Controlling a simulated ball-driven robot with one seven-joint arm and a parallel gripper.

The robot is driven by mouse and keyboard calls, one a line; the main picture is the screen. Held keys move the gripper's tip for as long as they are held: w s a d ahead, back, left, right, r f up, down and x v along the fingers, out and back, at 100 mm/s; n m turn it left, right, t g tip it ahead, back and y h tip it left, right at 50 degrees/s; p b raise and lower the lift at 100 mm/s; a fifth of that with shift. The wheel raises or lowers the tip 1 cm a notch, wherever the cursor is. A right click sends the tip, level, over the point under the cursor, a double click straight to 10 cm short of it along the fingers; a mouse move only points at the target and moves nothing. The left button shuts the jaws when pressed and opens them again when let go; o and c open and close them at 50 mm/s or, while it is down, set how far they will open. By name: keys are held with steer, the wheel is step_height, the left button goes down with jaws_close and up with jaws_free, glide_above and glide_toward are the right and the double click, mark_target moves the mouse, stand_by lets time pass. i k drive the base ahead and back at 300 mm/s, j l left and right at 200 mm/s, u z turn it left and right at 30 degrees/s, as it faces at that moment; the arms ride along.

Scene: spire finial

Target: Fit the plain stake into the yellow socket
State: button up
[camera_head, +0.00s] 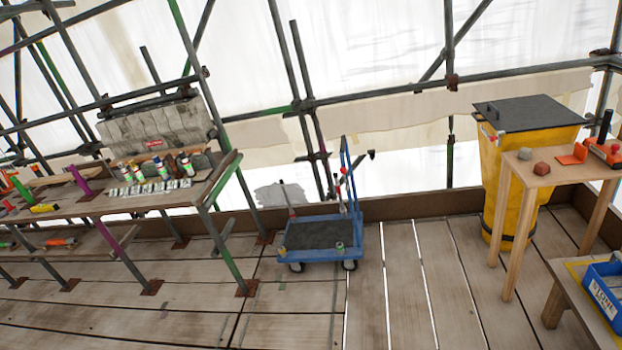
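I cannot pick out the plain stake or the yellow socket with certainty. On the left workbench (140,200), a purple upright piece (79,181) and a green one (21,188) stand tilted, with a small yellow piece (45,207) lying near them. Several thin upright rods stand at the blue trolley (318,256), some with red parts; they are too small to tell apart. My gripper is not in view, so what it holds cannot be seen.
Bottles (160,168) and small metal pieces stand on the left bench. A yellow bin (510,150) with a dark lid stands behind a wooden table (540,172) at right. A blue crate (604,295) sits lower right. The plank floor (400,290) is clear centrally.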

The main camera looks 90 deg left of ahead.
mark_target(330, 237)
steer(key=j+u, duration=0.25)
steer(key=u, duration=0.2)
steer(key=i+j+u, duration=0.1)
steer(key=u, duration=0.3)
steer(key=i+j+u, duration=0.1)
steer(key=j+u, duration=0.15)
steer(key=u, duration=0.2)
steer(key=i+j+u, duration=0.15)
steer(key=u, duration=0.25)
steer(key=i+j+u, duration=0.1)
steer(key=u, duration=0.35)
steer(key=i+j+u, duration=0.15)
steer(key=i+u, duration=0.2)
steer(key=i, duration=0.5)
steer(key=i+l+u, duration=0.1)
steer(key=i+u, duration=0.3)
steer(key=i, duration=0.45)
steer(key=i+l, duration=0.1)
steer(key=i, duration=0.4)
steer(key=k+j+z, duration=0.1)
steer(key=k+z, duration=0.45)
steer(key=k, duration=0.2)
steer(key=i+u, duration=0.25)
steer(key=i, duration=0.15)
steer(key=i+l+u, duration=0.25)
steer(key=i+j, duration=0.5)
steer(key=i, duration=0.15)
steer(key=i+j+z, duration=0.1)
steer(key=i+j, duration=0.45)
steer(key=i, duration=0.05)
